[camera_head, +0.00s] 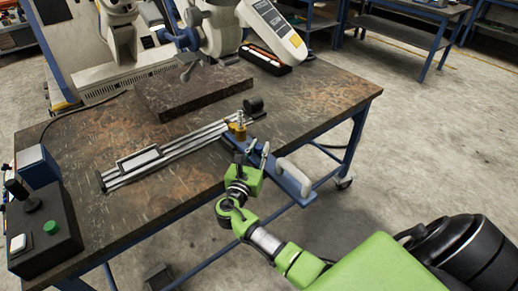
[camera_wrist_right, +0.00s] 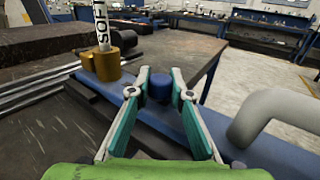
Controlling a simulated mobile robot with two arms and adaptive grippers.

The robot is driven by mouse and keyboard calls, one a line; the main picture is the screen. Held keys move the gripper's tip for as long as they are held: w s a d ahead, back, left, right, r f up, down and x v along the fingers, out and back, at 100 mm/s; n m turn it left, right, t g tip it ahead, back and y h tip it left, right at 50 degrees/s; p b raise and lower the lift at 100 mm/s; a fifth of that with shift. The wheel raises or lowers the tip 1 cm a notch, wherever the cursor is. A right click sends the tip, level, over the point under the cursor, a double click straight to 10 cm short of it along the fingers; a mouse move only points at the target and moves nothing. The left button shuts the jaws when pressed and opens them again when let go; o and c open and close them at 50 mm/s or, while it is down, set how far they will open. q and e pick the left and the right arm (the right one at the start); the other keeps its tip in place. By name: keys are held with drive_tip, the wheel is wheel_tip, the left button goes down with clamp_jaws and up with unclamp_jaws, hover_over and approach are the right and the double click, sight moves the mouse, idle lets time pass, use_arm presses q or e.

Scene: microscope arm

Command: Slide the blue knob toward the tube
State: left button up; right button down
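The blue knob (camera_wrist_right: 159,87) stands on a blue slide plate (camera_wrist_right: 139,103) in the right wrist view. My right gripper (camera_wrist_right: 160,76) is open, with its two fingers on either side of the knob; I cannot tell whether they touch it. In the head view my right gripper (camera_head: 252,152) is over the plate, which juts past the table's front edge. The white tube (camera_wrist_right: 101,24) stands upright in a brass holder (camera_wrist_right: 101,66), left of and beyond the knob. The brass holder also shows in the head view (camera_head: 240,130). My left gripper is not in view.
A metal rail (camera_head: 165,153) lies left of the plate on the worn table (camera_head: 325,92). A pale curved handle (camera_head: 293,177) is right of the knob. A dark stone block (camera_head: 193,89) and a microscope stand behind. A black control box (camera_head: 43,230) sits at left.

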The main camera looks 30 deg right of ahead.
drive_tip(key=shift+w+a+b, duration=0.15)
drive_tip(key=shift+w+b, duration=0.5)
drive_tip(key=shift+w, duration=1.05)
drive_tip(key=shift+r, duration=0.1)
drive_tip(key=c, duration=2)
unclamp_jaws()
drive_tip(key=shift+c, duration=0.2)
drive_tip(key=shift+o, duration=1.1)
drive_tip(key=shift+a, duration=0.1)
